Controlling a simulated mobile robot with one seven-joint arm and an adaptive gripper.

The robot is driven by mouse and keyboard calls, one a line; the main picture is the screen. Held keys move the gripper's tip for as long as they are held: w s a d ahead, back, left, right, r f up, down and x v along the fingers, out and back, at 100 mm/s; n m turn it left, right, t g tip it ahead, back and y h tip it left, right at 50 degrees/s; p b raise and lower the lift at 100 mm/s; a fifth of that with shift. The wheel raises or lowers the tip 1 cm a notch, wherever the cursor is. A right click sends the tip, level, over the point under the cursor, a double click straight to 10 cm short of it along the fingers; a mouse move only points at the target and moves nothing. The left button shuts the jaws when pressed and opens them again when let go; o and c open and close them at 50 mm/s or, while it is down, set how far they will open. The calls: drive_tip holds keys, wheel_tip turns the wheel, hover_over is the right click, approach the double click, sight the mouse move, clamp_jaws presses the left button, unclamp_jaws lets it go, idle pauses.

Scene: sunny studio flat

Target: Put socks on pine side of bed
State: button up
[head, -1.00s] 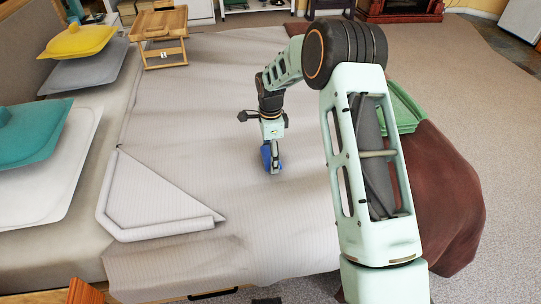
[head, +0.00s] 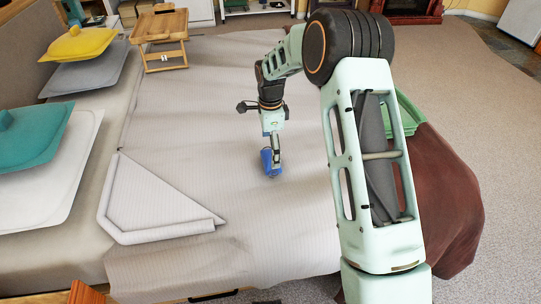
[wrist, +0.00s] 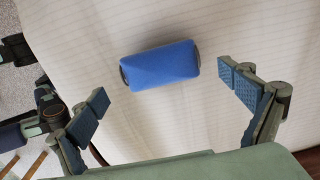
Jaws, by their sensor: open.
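A small blue bundle with dark round ends, which looks like rolled socks, lies on the pale striped bed cover (head: 215,110) near the middle of the bed. The socks (head: 267,164) are partly hidden by a finger in the head view. In the wrist view, the socks (wrist: 160,66) lie across the picture, just beyond the fingertips and apart from both blue pads. My gripper (head: 276,152) is open and empty above them; the wrist view shows its two fingers (wrist: 163,90) spread wide. Orange-brown wood (head: 83,293) shows at the bottom left by the bed; I cannot tell if it is pine.
A folded white cloth (head: 160,205) lies at the near left of the bed. Teal (head: 35,130) and yellow (head: 78,43) pillows are along the headboard. A wooden tray table (head: 160,38) stands at the far end. A brown-red blanket (head: 445,200) and green crate (head: 408,112) are right, behind my arm.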

sight(270, 156)
wheel_tip(270, 156, up, 7)
drive_tip(key=p, duration=0.1)
drive_tip(key=shift+r, duration=0.2)
